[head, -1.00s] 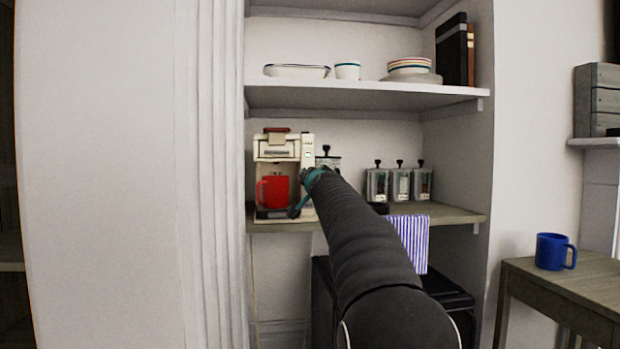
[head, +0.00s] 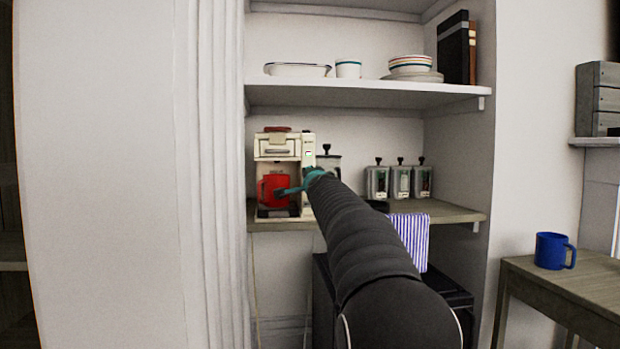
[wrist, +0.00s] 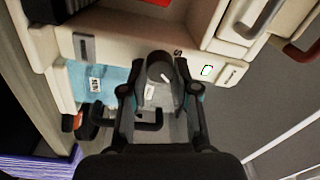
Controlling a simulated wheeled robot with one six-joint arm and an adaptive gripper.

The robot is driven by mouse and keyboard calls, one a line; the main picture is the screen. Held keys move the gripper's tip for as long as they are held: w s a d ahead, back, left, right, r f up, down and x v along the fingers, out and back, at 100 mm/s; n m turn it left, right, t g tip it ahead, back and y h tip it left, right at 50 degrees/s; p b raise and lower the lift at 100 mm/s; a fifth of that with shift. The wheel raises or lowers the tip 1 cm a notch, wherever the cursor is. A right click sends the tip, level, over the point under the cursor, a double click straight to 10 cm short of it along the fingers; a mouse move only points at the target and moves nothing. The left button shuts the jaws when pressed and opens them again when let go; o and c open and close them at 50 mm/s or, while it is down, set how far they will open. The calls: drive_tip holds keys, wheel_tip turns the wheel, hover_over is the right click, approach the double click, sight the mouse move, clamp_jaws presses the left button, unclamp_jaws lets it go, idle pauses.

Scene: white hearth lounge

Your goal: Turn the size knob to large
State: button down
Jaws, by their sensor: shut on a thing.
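The cream coffee machine (head: 307,148) stands at the left end of the lower shelf in the head view. The dark round size knob (wrist: 158,68) is on its front panel in the wrist view, with a short white mark on its face. A small dark letter, seemingly an S, is beside it. My gripper (wrist: 161,84) is shut on the knob, one finger on each side. In the head view my gripper (head: 290,190) is at the machine's front, its teal part pointing left across the red mug (head: 268,186). My arm hides the machine's lower right.
A small lit display (wrist: 207,71) is right of the knob. Several grey canisters (head: 400,183) stand farther right on the wooden shelf (head: 450,212). A striped towel (head: 412,240) hangs from its edge. A blue mug (head: 551,251) stands on a side table (head: 590,285).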

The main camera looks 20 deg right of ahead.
idle(0.4)
drive_tip(key=c, duration=0.9)
unclamp_jaws()
drive_tip(key=shift+o, duration=0.2)
drive_tip(key=s+a+n+y+b, duration=0.1)
drive_tip(key=s+a+n+b, duration=0.25)
drive_tip(key=s+n, duration=1.15)
drive_tip(key=s+a+f+n+g+y+p, duration=0.3)
drive_tip(key=s+a+f+g+y+p, duration=0.1)
drive_tip(key=s+a+f, duration=0.8)
drive_tip(key=a+f+g, duration=0.1)
drive_tip(key=a+f, duration=0.1)
drive_tip(key=a, duration=0.1)
drive_tip(key=shift+s+g+y, duration=0.2)
drive_tip(key=shift+g+y, duration=0.1)
drive_tip(key=shift+y, duration=0.1)
